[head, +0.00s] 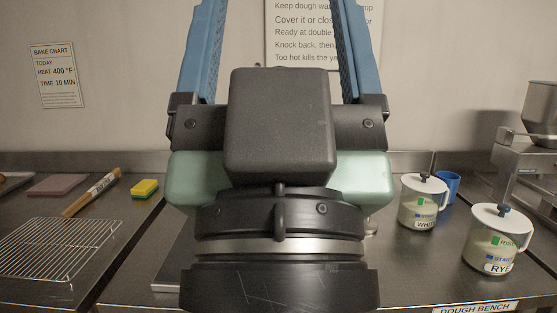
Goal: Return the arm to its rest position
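My gripper (277,52) fills the middle of the head view, raised above the steel bench and pointing upward. Its two blue fingers stand wide apart at the left and right, with only wall and a poster between them. Their tips run out of the top of the frame. Nothing shows between the visible parts of the fingers. My dark wrist and the green gripper body hide the middle of the bench.
On the right of the bench (405,277) stand a white-flour canister (421,205), a rye canister (497,240), a blue cup (449,185) and a metal machine (530,165). On the left lie a wire rack (58,248), a rolling pin or brush (92,192) and a yellow sponge (144,189).

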